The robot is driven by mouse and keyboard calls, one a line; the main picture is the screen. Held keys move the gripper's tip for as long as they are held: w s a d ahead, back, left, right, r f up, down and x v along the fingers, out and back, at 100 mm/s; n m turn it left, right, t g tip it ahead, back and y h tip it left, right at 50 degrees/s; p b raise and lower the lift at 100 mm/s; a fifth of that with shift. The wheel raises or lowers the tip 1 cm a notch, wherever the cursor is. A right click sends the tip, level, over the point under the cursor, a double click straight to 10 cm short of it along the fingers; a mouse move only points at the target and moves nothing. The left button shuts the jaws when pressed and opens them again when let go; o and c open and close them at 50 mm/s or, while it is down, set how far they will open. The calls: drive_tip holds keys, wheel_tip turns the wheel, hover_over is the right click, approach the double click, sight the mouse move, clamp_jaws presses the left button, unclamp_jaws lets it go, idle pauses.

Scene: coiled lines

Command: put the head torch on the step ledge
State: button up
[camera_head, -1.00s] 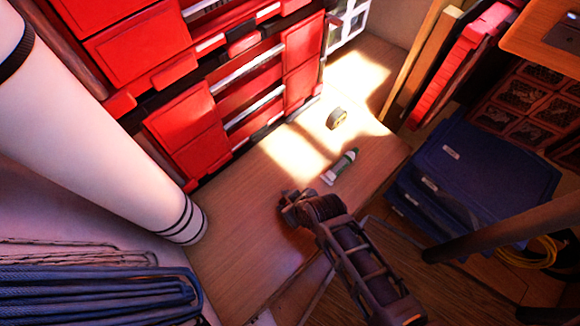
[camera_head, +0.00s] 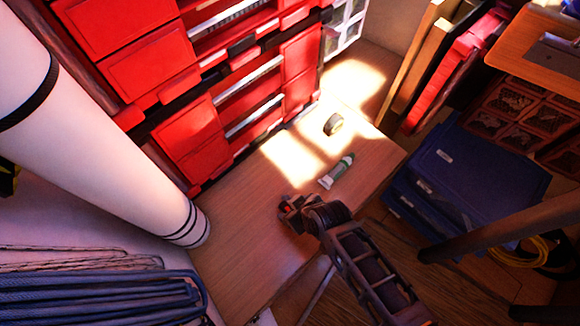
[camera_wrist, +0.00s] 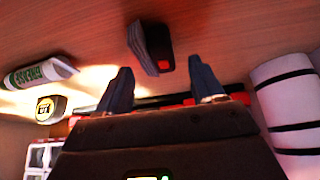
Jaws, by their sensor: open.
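The head torch (camera_wrist: 150,50), dark grey with a ribbed side and a red patch, lies on wood in the wrist view, just beyond and between my fingertips. My gripper (camera_wrist: 160,68) is open, its two blue-grey fingers apart with the torch not clasped. In the head view my gripper (camera_head: 292,208) is low over the wooden step ledge (camera_head: 235,250). A small red patch shows at its tip there; the torch is otherwise hard to tell from the gripper.
A green and white grease tube (camera_head: 337,171) and a small round yellow-black item (camera_head: 333,124) lie on the ledge. Red drawers (camera_head: 190,135) stand behind, a white cylinder (camera_head: 110,130) at left, coiled blue rope (camera_head: 95,295) at lower left. Blue cases (camera_head: 475,175) are at right.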

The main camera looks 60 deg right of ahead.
drive_tip(key=p+v, duration=0.6)
drive_tip(key=v, duration=0.2)
drive_tip(key=shift+r+p, duration=0.2)
drive_tip(key=shift+p, duration=0.2)
